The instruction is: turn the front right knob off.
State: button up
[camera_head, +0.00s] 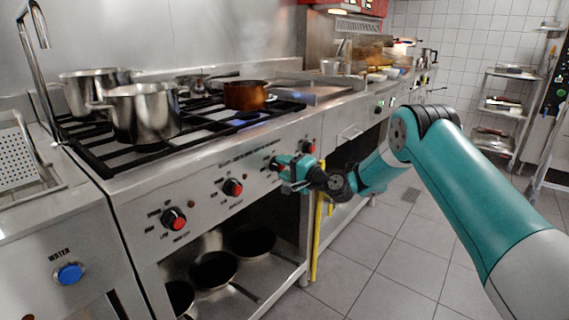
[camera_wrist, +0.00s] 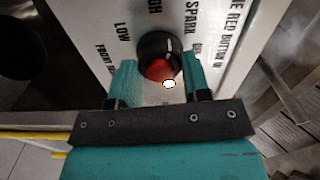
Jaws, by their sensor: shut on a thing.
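The front right knob (camera_wrist: 158,52) is black with a red face and a pale pointer mark. In the wrist view its mark points up and right, roughly toward the word SPARK. LOW, HIGH and part of a FRONT label show around it. My gripper (camera_wrist: 160,68) is shut on this knob, one teal finger on each side. In the head view my gripper (camera_head: 279,166) is at the stove's front panel (camera_head: 205,200) and covers most of the knob. A small bright spot shows at the knob's lower edge.
Other red knobs sit on the panel to the left (camera_head: 173,219), (camera_head: 232,187) and right (camera_head: 309,147). Steel pots (camera_head: 145,113) and a copper pot (camera_head: 246,95) stand on the stove, with a bluish glow near the copper pot. A yellow pipe (camera_head: 317,235) runs below my gripper. Floor at right is clear.

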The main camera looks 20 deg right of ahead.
jog(key=m+p, duration=0.2)
jog(key=m, duration=0.4)
jog(key=shift+m+p, duration=0.3)
jog(key=shift+p, duration=0.1)
jog(key=m+p, duration=0.2)
jog(key=m, duration=0.3)
jog(key=shift+s+f+m, duration=0.1)
jog(key=shift+f+m, duration=0.05)
jog(key=shift+m, duration=0.25)
jog(key=o, duration=0.9)
jog(key=b+v, duration=1.1)
jog(key=v, duration=0.6)
jog(key=shift+s+d, duration=0.1)
jog(key=shift+s, duration=0.05)
